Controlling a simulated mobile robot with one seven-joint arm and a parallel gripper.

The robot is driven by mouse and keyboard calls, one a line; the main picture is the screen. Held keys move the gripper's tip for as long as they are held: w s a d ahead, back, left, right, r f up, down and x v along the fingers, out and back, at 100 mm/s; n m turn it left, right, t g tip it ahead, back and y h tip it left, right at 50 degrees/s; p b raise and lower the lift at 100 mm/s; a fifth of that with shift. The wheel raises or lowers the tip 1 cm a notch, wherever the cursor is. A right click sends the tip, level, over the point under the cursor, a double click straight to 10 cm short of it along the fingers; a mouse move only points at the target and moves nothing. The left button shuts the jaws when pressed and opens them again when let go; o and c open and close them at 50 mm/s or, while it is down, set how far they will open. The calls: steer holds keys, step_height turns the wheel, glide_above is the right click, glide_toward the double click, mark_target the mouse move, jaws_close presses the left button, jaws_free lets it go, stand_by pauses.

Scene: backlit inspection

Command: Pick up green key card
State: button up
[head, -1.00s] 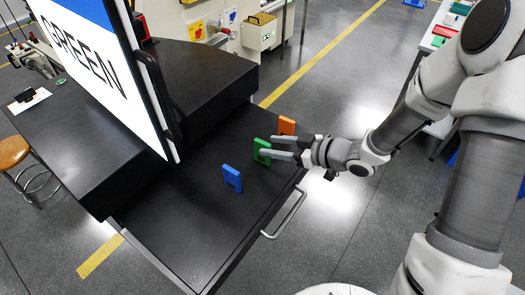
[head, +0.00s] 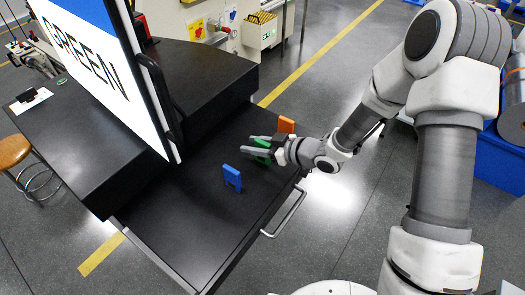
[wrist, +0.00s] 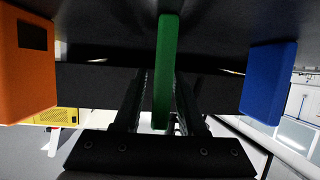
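The green key card (head: 261,143) stands upright on the black drawer-like surface, between a blue card and an orange card. My gripper (head: 258,145) reaches in from the right with one finger on each side of it. In the wrist view the green card (wrist: 166,70) stands edge-on between the two dark fingers (wrist: 160,105). The fingers look spread, with a visible gap on the card's left side. Contact on the right side is hard to tell. The fingers partly hide the card in the head view.
The blue card (head: 232,178) stands just in front and the orange card (head: 286,125) just behind. Both flank my gripper in the wrist view. A large sign reading GREEN (head: 95,65) stands on the black desk at left. The drawer (head: 190,225) is bare towards the front.

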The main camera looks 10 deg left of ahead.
jaws_close()
steer(key=shift+r, duration=0.2)
